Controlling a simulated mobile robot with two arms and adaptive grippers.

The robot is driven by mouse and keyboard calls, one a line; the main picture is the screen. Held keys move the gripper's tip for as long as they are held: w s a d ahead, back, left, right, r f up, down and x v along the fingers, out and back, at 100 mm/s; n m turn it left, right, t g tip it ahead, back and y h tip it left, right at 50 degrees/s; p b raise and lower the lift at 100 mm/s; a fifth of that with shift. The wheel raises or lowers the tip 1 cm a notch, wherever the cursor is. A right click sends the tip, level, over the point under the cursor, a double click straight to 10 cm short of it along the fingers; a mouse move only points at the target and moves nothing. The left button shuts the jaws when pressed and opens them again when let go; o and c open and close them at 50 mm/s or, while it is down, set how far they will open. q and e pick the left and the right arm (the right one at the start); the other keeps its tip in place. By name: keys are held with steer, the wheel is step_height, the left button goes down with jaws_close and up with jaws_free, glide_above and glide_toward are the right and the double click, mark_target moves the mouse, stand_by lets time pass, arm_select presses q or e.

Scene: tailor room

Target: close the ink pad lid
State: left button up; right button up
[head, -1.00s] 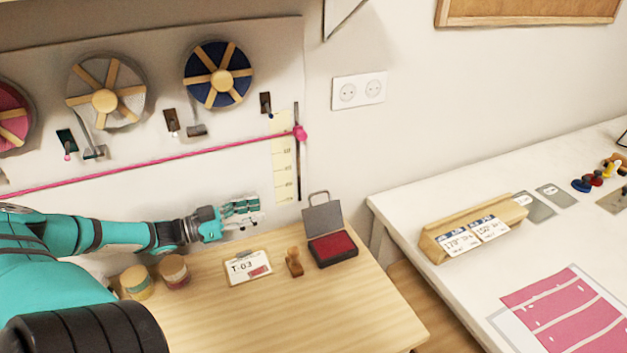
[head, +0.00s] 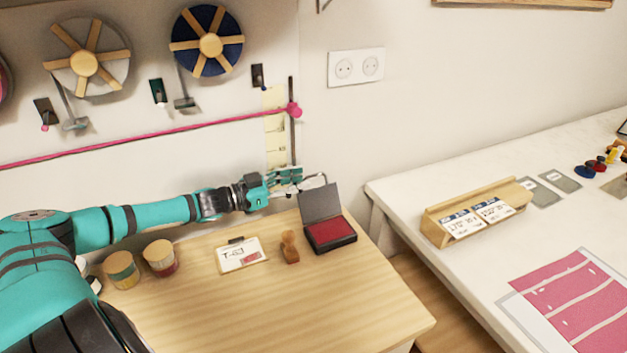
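The ink pad (head: 331,234) is a dark case with a red pad, near the back right of the wooden table. Its grey lid (head: 319,203) stands open, tilted back at the rear edge. My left gripper (head: 300,178) is at the back of the table, just behind and left of the lid's upper edge. Its fingers look spread, with nothing seen between them. I cannot tell whether it touches the lid. The lid's top handle is partly hidden among the fingers. My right gripper is not in view.
A wooden stamp (head: 290,247) stands left of the ink pad, beside a T-03 card (head: 241,255). Two round jars (head: 160,258) stand further left. The wooden table (head: 300,310) is clear in front. A white table (head: 470,290) lies to the right across a gap.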

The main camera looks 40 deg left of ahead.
mark_target(314, 176)
arm_select(q)
steer(key=shift+x, duration=2.35)
jaws_close()
steer(key=shift+r, duration=0.1)
